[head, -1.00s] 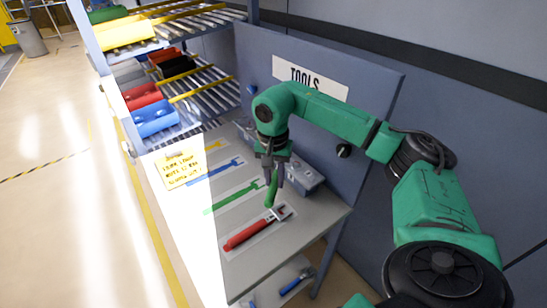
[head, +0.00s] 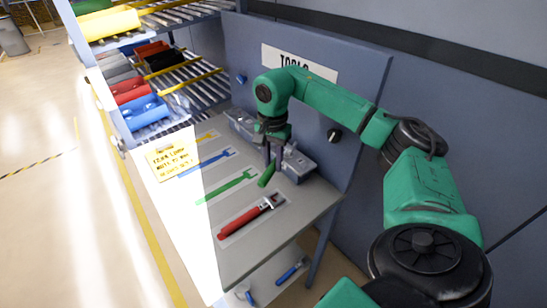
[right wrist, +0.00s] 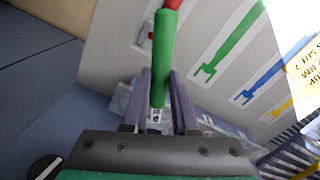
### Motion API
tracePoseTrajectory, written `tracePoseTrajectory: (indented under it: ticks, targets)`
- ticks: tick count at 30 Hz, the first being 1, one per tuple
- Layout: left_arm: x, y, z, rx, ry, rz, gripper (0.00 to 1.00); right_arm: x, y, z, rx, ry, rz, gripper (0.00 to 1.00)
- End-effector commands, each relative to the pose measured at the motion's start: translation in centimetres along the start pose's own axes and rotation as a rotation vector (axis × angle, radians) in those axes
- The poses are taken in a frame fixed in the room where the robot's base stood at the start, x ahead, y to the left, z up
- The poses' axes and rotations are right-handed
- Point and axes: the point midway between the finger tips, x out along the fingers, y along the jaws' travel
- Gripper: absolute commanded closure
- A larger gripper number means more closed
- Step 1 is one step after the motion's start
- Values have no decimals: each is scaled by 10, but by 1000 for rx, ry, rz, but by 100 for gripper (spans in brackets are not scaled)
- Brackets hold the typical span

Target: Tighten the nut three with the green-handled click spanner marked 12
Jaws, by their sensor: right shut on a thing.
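My right gripper (head: 272,158) is shut on the green-handled spanner (head: 267,176) and holds it above the grey tool table. In the right wrist view the green handle (right wrist: 163,55) sticks out between the two fingers (right wrist: 160,103). Its head is mostly hidden by the gripper, and the marking 12 cannot be read. A flat green spanner outline (head: 226,187) on the table lies empty. Nut three is not in view. My left gripper is not in view.
A red-handled wrench (head: 246,217) lies on the table (head: 238,262) in front. Blue (head: 206,164) and yellow outlines lie farther back, beside a yellow note (head: 171,160). Grey boxes (head: 298,164) stand against the TOOLS panel (head: 350,95). A bin rack (head: 150,112) is at left.

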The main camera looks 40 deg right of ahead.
Motion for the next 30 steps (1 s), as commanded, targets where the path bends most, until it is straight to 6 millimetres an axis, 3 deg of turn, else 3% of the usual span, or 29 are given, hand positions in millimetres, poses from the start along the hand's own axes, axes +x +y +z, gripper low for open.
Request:
tracePoseTrajectory:
  ticks: [30]
  targets:
    - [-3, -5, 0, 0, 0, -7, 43, 2, 0, 0, 0, 0, 0, 100]
